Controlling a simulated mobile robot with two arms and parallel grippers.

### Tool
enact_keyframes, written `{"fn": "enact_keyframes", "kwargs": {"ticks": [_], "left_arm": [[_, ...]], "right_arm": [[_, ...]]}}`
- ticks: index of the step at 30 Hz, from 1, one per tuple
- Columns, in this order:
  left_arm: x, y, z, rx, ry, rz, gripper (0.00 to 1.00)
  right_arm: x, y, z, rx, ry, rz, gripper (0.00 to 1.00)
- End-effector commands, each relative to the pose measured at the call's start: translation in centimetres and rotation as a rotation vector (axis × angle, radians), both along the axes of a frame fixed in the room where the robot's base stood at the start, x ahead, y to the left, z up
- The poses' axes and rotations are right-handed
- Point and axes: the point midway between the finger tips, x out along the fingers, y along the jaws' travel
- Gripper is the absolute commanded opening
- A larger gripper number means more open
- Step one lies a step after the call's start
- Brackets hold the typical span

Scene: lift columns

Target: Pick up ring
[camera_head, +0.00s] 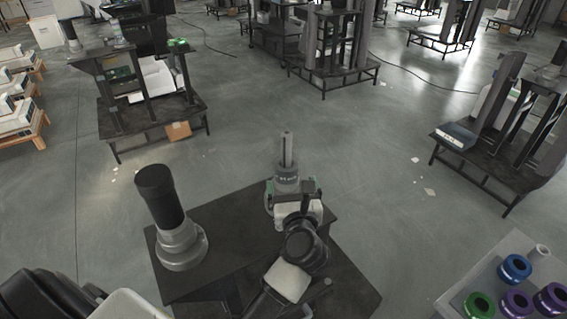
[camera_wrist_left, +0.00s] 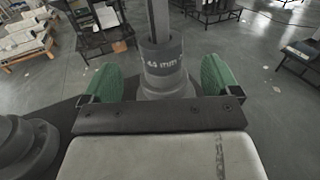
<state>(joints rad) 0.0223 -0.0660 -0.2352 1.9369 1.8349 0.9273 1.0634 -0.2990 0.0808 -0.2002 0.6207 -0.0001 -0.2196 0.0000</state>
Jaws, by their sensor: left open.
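A dark grey ring marked "44 mm" (camera_wrist_left: 163,58) sits around an upright post (camera_wrist_left: 157,18) on a stepped grey base (camera_wrist_left: 163,84). In the head view the same post (camera_head: 287,148) stands at the far side of a dark table, with the ring (camera_head: 287,172) low on it. My left gripper (camera_head: 290,186) is open at the post. In the left wrist view its green fingers (camera_wrist_left: 158,77) stand either side of the ring and base, with a gap visible on each side. My right gripper is not in view.
A black column on a grey base (camera_head: 180,245) stands left on the dark table (camera_head: 235,212). A light table (camera_head: 458,291) at lower right holds blue (camera_head: 515,279), green and purple rings. Racks (camera_head: 150,115) stand farther off, with open floor (camera_head: 240,110) between.

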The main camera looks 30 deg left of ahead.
Motion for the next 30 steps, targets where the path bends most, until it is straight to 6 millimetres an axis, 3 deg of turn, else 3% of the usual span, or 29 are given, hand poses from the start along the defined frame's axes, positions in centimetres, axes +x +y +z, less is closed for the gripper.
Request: {"fn": "enact_keyframes", "kwargs": {"ticks": [7,18,27,30], "left_arm": [[2.2,1.7,0.1,0.005,0.001,-0.001,0.91],[6.1,4.3,0.3,0.009,0.002,-0.001,0.91],[6.5,4.6,0.1,0.005,0.001,-0.001,0.91],[6.5,4.6,0.1,0.006,0.002,-0.001,0.75]], "right_arm": [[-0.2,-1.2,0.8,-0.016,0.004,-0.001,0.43],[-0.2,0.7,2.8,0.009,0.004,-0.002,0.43],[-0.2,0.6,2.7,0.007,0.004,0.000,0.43],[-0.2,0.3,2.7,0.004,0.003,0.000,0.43]]}}
